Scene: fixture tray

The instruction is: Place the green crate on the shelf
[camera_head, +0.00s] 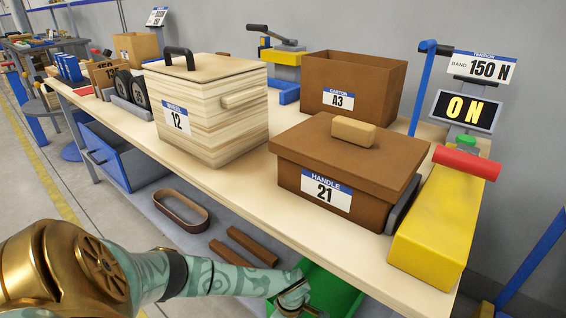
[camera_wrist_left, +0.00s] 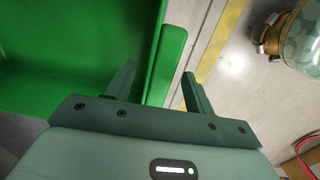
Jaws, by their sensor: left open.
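The green crate (camera_head: 335,291) shows at the bottom of the head view, just under the workbench's front edge, partly hidden by my left arm and the frame edge. In the left wrist view the crate (camera_wrist_left: 75,50) fills the upper left, and its inside looks empty. My left gripper (camera_wrist_left: 158,82) is open. Its two fingers stand on either side of a green bar at the crate's side; no contact is clear. In the head view the gripper (camera_head: 293,297) is small at the crate's left side. A grey lower shelf (camera_head: 160,207) runs under the workbench. My right gripper is not in view.
On the workbench (camera_head: 330,257) stand a wooden box (camera_head: 215,125), a brown lidded box (camera_head: 345,165), an open brown box (camera_head: 375,75) and a yellow machine (camera_head: 435,230). Below lie a belt (camera_head: 181,210), brown rods (camera_head: 250,247) and a blue bin (camera_head: 115,160).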

